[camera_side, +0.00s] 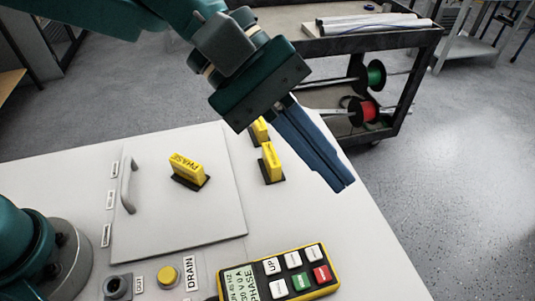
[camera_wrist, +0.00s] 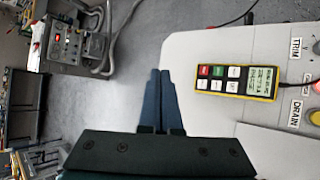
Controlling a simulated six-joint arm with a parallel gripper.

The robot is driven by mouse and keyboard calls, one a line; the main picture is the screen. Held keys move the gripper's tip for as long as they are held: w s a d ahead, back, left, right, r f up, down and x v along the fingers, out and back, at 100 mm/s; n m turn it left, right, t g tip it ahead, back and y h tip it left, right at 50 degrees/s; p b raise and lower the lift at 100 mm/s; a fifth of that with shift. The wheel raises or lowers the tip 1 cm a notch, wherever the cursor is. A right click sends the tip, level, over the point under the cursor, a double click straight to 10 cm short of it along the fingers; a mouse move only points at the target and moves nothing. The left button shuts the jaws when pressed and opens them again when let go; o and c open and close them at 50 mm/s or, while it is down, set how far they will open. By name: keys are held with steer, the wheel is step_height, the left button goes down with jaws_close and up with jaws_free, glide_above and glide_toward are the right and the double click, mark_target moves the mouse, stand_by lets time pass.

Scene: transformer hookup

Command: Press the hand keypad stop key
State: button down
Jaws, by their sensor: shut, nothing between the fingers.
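The hand keypad (camera_side: 247,280) lies on the light bench top, with a yellow and black case, a lit display and two rows of keys. Its red key (camera_side: 322,273) sits at the corner away from the display, beside a green key (camera_side: 300,281); the key words are too small to read surely. In the wrist view the keypad (camera_wrist: 252,95) lies to the right of my fingers, with the red key (camera_wrist: 203,71) on its near-left end. My gripper (camera_side: 346,186) is shut and empty, its blue fingers together, held above the bench's right edge and apart from the keypad. It also shows in the wrist view (camera_wrist: 160,73).
A yellow button (camera_side: 168,275) and a DRAIN label (camera_side: 190,273) are left of the keypad. A cart (camera_side: 385,45) with wire spools stands beyond.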

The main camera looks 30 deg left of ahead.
mark_target(315, 270)
steer(key=shift+m+g+y, duration=0.3)
steer(key=shift+g, duration=0.5)
steer(key=s+d+f, duration=0.1)
steer(key=s+f, duration=0.1)
steer(key=s+d+f, duration=0.1)
steer(key=f, duration=0.1)
steer(key=shift+d, duration=0.35)
steer(key=shift+f, duration=4.45)
steer(key=shift+f, duration=0.4)
